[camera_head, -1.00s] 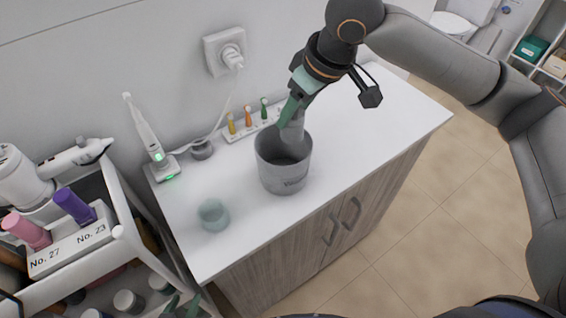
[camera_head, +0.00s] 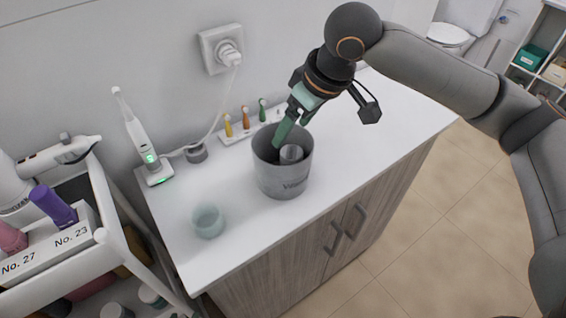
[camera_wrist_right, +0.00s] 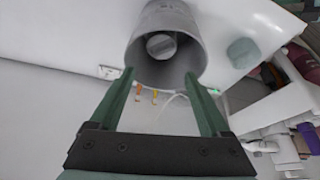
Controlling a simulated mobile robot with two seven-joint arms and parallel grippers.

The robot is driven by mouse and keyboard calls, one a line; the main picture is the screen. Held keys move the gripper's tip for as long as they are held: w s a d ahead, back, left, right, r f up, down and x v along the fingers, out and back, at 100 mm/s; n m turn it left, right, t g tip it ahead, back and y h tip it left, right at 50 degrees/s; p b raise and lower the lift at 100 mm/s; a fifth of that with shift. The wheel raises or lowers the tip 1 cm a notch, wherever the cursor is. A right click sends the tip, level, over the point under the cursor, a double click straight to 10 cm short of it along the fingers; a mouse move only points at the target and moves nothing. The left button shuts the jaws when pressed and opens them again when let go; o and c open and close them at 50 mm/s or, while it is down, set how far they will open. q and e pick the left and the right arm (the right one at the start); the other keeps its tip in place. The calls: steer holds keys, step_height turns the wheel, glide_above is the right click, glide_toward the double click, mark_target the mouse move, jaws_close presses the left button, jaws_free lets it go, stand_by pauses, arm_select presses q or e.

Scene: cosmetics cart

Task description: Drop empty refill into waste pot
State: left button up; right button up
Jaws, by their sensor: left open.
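My left gripper is not in view.
A small translucent green cup (camera_head: 208,221) stands left of the pot. Behind are a holder with coloured brush heads (camera_head: 246,118) and an electric toothbrush on its charger (camera_head: 139,137). A cart (camera_head: 115,225) with numbered items is at left. The counter right of the pot is clear.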

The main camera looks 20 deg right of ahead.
steer(key=shift+o, duration=0.5)
steer(key=v, duration=1.2)
steer(key=shift+s+r+p, duration=0.15)
steer(key=shift+p, duration=0.25)
